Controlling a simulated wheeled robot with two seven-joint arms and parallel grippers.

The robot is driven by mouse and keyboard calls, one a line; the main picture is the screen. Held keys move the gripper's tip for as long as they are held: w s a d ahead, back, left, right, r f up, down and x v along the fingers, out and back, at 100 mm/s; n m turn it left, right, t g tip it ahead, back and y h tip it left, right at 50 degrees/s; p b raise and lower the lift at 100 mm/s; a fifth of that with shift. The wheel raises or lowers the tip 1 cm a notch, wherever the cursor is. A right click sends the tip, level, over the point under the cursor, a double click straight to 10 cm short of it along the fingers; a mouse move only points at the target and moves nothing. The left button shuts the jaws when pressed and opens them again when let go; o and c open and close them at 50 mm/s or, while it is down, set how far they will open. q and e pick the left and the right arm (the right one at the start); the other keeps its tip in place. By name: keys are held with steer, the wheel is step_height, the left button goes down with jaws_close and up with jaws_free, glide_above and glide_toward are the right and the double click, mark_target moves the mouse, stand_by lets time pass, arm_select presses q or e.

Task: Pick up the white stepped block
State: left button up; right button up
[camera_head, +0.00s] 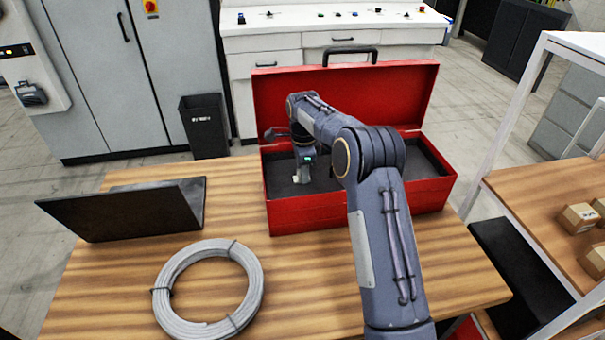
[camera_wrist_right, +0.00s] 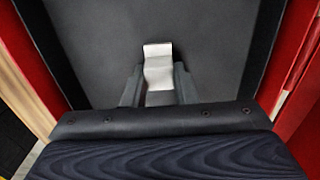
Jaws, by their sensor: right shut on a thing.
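The white stepped block (camera_wrist_right: 158,66) shows in the right wrist view, between the two fingers of my right gripper (camera_wrist_right: 158,92). The fingers are shut on its near part, and its far end sticks out beyond them. In the head view my right gripper (camera_head: 302,172) reaches down into the open red toolbox (camera_head: 310,214), over its dark floor. The block is small and mostly hidden by the gripper there. I cannot tell whether the block touches the toolbox floor. My left gripper is not in view.
The toolbox lid stands open at the back. A coil of grey cable (camera_head: 165,286) and a black laptop-like panel (camera_head: 125,212) lie on the wooden table (camera_head: 110,305) to the left. A shelf with small boxes (camera_head: 578,217) stands at the right.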

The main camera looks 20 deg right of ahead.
steer(key=shift+r, duration=0.4)
step_height(320, 180, up, 2)
steer(key=shift+r, duration=0.2)
steer(key=s+a+r+b, duration=0.5)
steer(key=s+a+r, duration=0.4)
steer(key=s+a, duration=0.1)
steer(key=shift+r, duration=0.35)
